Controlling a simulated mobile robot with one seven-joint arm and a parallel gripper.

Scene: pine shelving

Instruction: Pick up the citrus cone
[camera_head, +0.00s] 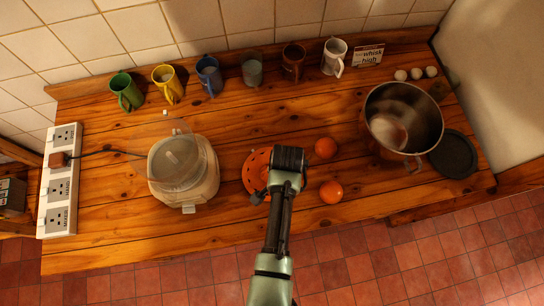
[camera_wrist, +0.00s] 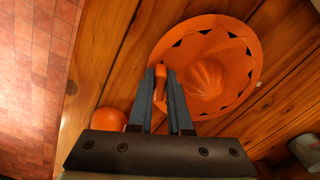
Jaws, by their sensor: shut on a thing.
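The citrus cone is an orange, ribbed cone in a wide dish with dark slots around its rim. In the head view the citrus cone (camera_head: 253,168) is left of my gripper and partly covered by it. In the wrist view the citrus cone (camera_wrist: 212,75) shows its ribbed middle and broad rim over the wood. My gripper (camera_wrist: 163,74) has its fingers closed around a small orange piece at the near-left edge of the dish. In the head view my gripper's fingertips are hidden under the wrist. I cannot tell whether the cone touches the table.
Two oranges (camera_head: 326,148) (camera_head: 331,192) lie to the right. A steel pot (camera_head: 403,118) and dark lid (camera_head: 453,154) are farther right. Several mugs (camera_head: 209,76) line the back. A power strip (camera_head: 60,180) is far left.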

